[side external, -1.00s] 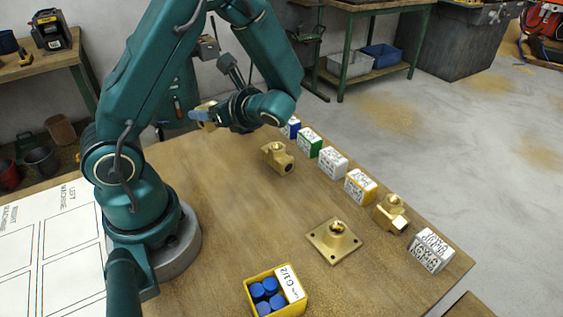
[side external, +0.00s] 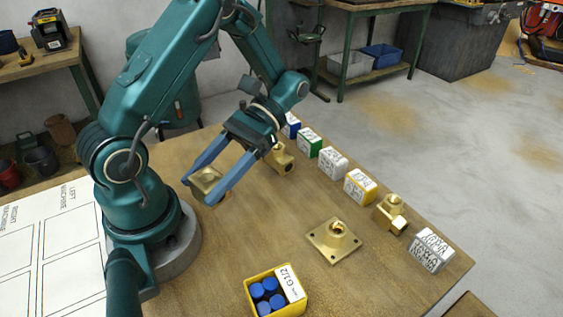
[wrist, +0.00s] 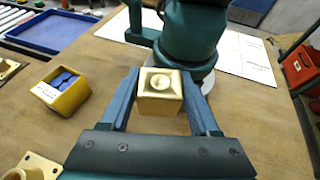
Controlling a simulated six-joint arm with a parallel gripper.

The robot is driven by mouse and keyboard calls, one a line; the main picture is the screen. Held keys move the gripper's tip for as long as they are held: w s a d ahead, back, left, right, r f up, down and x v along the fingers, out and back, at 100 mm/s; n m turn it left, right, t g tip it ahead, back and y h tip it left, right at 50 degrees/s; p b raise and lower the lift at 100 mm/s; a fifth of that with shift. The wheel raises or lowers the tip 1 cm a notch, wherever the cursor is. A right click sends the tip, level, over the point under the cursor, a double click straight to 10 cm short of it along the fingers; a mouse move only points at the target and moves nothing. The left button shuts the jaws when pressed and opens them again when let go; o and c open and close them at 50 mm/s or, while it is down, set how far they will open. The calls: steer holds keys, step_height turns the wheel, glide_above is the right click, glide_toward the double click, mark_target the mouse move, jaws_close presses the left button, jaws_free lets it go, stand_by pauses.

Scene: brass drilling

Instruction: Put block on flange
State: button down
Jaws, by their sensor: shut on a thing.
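A brass block (side external: 209,186) is held between the two blue fingers of my gripper (side external: 210,182), above the table at the left. In the wrist view the block (wrist: 160,88) sits between the fingertips, and its face toward the camera has a round recess. The brass flange (side external: 334,241) lies on the table at the front right, a square plate with corner holes and a raised round neck. Its edge also shows at the lower left of the wrist view (wrist: 32,168). My gripper is to the left of the flange and apart from it.
A yellow box (side external: 276,292) with blue caps stands in front of the flange. Brass fittings (side external: 280,158) (side external: 390,212) and several small labelled boxes (side external: 360,187) line the table's right side. The table between block and flange is clear.

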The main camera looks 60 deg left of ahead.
steer(key=w+d+r+n+t+h, duration=0.4)
steer(key=w+d+n+t+h, duration=0.25)
steer(key=w+n+h, duration=0.2)
steer(key=w+a+r+n+t, duration=0.2)
steer(key=w+r+n+t, duration=0.1)
steer(key=w+n+t, duration=0.15)
steer(key=n+t+h, duration=0.1)
steer(key=n+t, duration=0.1)
glide_above(336, 228)
step_height(336, 228, down, 6)
steer(key=shift+f, duration=2.1)
steer(key=shift+c, duration=0.6)
jaws_free()
steer(key=shift+f, duration=0.15)
